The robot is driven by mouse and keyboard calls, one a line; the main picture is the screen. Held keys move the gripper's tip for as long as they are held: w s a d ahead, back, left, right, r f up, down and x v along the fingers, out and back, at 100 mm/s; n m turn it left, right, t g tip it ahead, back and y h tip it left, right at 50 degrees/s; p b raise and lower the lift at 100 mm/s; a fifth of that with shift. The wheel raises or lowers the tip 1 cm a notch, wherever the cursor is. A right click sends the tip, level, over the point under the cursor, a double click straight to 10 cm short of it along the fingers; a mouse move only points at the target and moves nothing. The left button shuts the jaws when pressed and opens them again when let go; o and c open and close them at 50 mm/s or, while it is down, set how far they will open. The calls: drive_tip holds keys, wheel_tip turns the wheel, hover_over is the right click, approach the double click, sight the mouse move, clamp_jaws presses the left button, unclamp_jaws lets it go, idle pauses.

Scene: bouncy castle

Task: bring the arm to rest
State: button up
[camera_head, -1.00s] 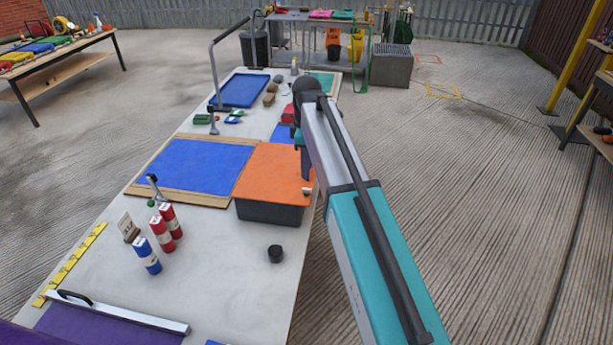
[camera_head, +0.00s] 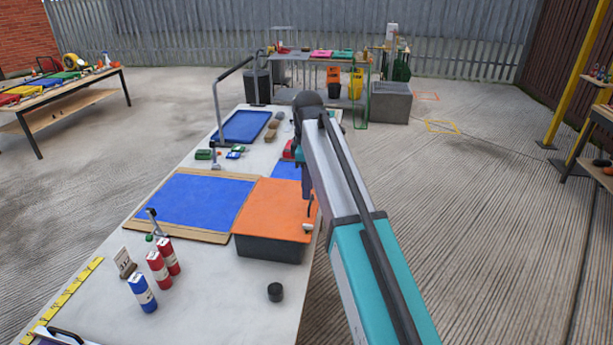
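My arm (camera_head: 345,200) reaches from the lower right up over the right edge of the long table. It is a teal and pale-grey link with a dark bar along it, ending in a dark rounded joint (camera_head: 307,100). Beyond this joint, a shorter part of the arm points down behind the link, above the table's right side.
The long table (camera_head: 205,290) carries an orange-topped dark bin (camera_head: 270,248), a blue panel (camera_head: 195,200), red canisters (camera_head: 159,268), a blue canister (camera_head: 142,292) and a small black cup (camera_head: 275,292). Bare concrete floor (camera_head: 480,220) lies open to the right.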

drive_tip(key=s+d+f+m+g, duration=0.15)
drive_tip(key=s+d+f, duration=0.3)
drive_tip(key=f, duration=0.75)
drive_tip(key=s+d+f+g, duration=0.25)
drive_tip(key=s+f, duration=0.35)
drive_tip(key=f, duration=0.6)
drive_tip(key=s+d+f+m+g, duration=0.1)
drive_tip(key=s+d+f, duration=0.4)
drive_tip(key=f, duration=0.7)
drive_tip(key=s+d+f+m, duration=0.1)
drive_tip(key=s+f+m, duration=0.5)
drive_tip(key=s, duration=0.9)
drive_tip(key=s+d+f+m, duration=0.2)
drive_tip(key=s+f+m, duration=0.5)
drive_tip(key=s+f, duration=0.6)
drive_tip(key=s, duration=0.3)
drive_tip(key=shift+s+f+g, duration=0.15)
drive_tip(key=shift+f+g, duration=0.05)
drive_tip(key=shift+g, duration=0.2)
drive_tip(key=shift+s+d+m, duration=0.1)
drive_tip(key=shift+m, duration=0.15)
